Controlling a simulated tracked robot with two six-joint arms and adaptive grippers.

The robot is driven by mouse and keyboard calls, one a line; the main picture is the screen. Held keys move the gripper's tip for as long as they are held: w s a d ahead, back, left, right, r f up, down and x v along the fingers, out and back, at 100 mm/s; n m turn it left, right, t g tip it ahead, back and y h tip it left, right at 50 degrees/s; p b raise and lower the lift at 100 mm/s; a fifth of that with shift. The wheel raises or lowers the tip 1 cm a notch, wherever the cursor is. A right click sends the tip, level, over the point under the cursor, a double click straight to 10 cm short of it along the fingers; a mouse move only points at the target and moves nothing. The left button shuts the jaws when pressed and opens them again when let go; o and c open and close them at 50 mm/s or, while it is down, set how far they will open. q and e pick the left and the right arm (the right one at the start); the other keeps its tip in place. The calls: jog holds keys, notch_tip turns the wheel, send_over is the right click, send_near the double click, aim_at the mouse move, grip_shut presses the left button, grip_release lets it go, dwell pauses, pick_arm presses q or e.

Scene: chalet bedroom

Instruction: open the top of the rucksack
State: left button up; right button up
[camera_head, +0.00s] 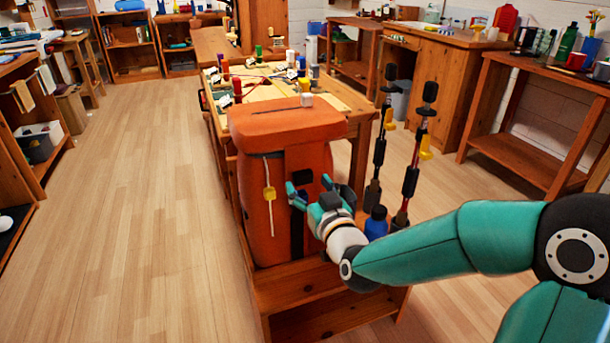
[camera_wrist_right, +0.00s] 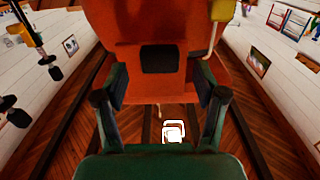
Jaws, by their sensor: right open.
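The orange rucksack (camera_head: 262,190) stands upright on a wooden bench, its top flap (camera_head: 285,118) lying closed over it. My right gripper (camera_head: 307,188) is open in front of the strap. In the right wrist view the rucksack (camera_wrist_right: 125,28) fills the top, with the dark patch (camera_wrist_right: 159,59) between the spread fingers of my right gripper (camera_wrist_right: 160,88). Nothing is gripped; I cannot tell whether the fingers touch the rucksack. My left gripper is not in view.
Two trekking poles (camera_head: 413,150) and a blue bottle (camera_head: 376,223) stand right of the rucksack, close to my right arm. A cluttered workbench (camera_head: 345,95) is behind it. The wooden floor (camera_head: 130,200) on the left is clear.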

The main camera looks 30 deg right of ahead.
jog(key=shift+x, duration=1.4)
jog(key=shift+c, duration=0.2)
grip_shut()
